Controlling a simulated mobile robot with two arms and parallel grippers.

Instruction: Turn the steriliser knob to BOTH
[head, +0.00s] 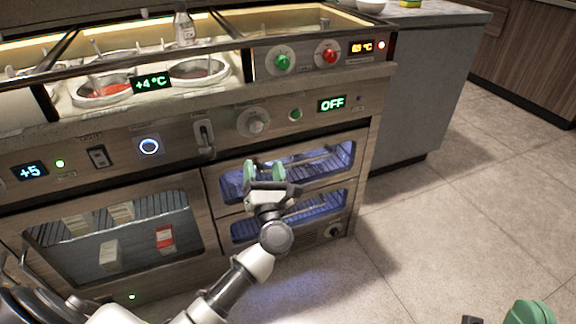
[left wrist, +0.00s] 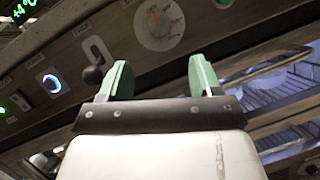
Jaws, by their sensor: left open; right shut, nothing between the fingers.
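The steriliser knob is a round pale dial (head: 253,121) on the front panel, left of a green button and a display (head: 332,104) reading OFF. In the left wrist view the dial (left wrist: 160,24) has small reddish marks around its face; its exact pointer direction is too small to tell. My left gripper (head: 264,172) is open and empty, below the dial and apart from it. In the left wrist view its green fingers (left wrist: 162,76) point up toward the dial, one to each side below it. My right gripper (head: 530,312) shows only partly at the bottom right corner, shut and away from the panel.
A lever switch (head: 205,137) stands out just left of the dial. A blue-lit round button (head: 149,147) is further left. Lit glass-fronted compartments (head: 310,168) lie below. Sauce wells (head: 200,70) and a bottle (head: 184,25) are above. Open floor (head: 480,210) lies to the right.

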